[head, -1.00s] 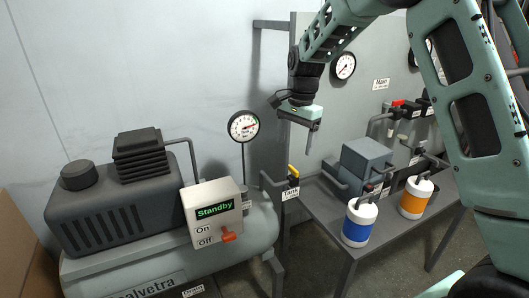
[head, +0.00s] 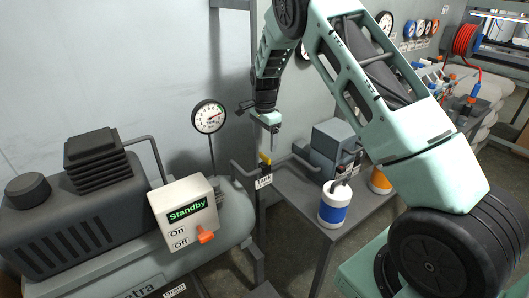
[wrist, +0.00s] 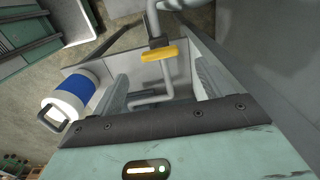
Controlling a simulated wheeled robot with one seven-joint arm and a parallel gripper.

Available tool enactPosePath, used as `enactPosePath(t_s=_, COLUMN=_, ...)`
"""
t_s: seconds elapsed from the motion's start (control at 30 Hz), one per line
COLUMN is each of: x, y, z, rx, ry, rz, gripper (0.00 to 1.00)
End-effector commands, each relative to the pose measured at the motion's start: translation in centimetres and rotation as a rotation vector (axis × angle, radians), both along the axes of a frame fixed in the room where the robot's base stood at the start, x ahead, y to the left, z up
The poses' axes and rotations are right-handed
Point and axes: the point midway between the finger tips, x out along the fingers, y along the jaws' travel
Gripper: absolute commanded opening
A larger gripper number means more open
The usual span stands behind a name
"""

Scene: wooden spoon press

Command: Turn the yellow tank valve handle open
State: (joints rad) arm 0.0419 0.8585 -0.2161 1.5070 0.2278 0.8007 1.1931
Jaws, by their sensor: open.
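The yellow tank valve handle (head: 265,159) is on a dark valve at the end of a grey pipe from the tank, just above the "Tank" label (head: 263,182). In the wrist view the handle (wrist: 158,53) lies crosswise to the pipe, beyond and between my two fingers. My gripper (head: 273,146) points down just above the handle, slightly to its right in the head view. It is open and empty, and its fingers also show in the wrist view (wrist: 163,85). I see no contact with the handle.
The compressor's control box (head: 186,212) reads "Standby" and has an orange switch. A pressure gauge (head: 209,117) stands left of my gripper. A grey table (head: 290,190) to the right carries a grey block (head: 333,140) and a blue-and-white canister (head: 334,205). A wall panel edge rises behind the valve.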

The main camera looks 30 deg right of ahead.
Motion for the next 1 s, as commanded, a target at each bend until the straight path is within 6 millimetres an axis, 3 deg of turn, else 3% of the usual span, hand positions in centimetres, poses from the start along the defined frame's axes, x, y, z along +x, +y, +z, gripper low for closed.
enactPosePath(t_s=0.13, x=-0.1, y=0.0, z=-3.0, rx=0.001, ry=0.004, rz=0.0, gripper=0.78)
enactPosePath(t_s=0.33, x=-0.1, y=0.0, z=-5.6, rx=0.001, ry=0.002, rz=0.0, gripper=0.78)
enactPosePath(t_s=0.77, x=0.0, y=0.0, z=-6.5, rx=0.0, ry=0.0, rz=0.001, gripper=0.78)
enactPosePath(t_s=0.93, x=0.0, y=0.0, z=-6.5, rx=0.0, ry=0.0, rz=0.001, gripper=0.34)
enactPosePath(t_s=1.0, x=0.0, y=0.0, z=-6.5, rx=0.0, ry=0.0, rz=0.001, gripper=0.33)
